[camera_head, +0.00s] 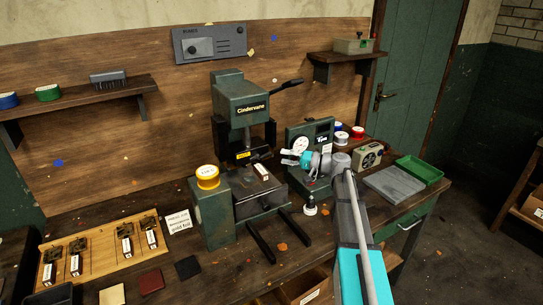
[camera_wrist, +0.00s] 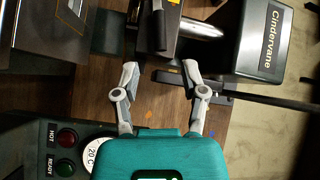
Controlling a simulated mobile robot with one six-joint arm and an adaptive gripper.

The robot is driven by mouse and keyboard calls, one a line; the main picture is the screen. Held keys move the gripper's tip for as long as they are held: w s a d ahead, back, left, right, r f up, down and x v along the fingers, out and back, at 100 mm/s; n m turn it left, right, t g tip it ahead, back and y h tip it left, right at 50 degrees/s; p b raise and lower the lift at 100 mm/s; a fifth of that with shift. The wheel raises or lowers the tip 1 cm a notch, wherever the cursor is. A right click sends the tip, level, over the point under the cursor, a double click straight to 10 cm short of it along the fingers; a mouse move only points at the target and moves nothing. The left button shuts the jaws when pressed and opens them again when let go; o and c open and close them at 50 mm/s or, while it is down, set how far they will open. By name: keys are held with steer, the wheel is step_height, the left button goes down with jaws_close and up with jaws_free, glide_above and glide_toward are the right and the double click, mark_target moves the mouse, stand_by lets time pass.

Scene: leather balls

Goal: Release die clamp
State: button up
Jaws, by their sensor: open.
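The green press marked Cindervane (camera_head: 238,110) stands at the middle of the bench in the head view; its head (camera_wrist: 263,40) fills the right of the wrist view. A dark bar with a grey end (camera_wrist: 158,28) shows at the top of the wrist view, beside the silver ram (camera_wrist: 198,28); I cannot tell for sure whether it is the die clamp's lever. A small dark block with a white label (camera_head: 262,170) is at the press bed. My gripper (camera_head: 286,157) is open and empty, right of the press; in the wrist view its fingertips (camera_wrist: 160,72) are apart, short of the bar.
A green control box with a round dial (camera_head: 300,146) stands behind and below my gripper. The press's long lever (camera_head: 285,84) points right. A wooden rack (camera_head: 100,250) holds several dies at left.

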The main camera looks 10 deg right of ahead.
mark_target(262, 156)
steer(key=shift+x, duration=2.75)
jaws_close()
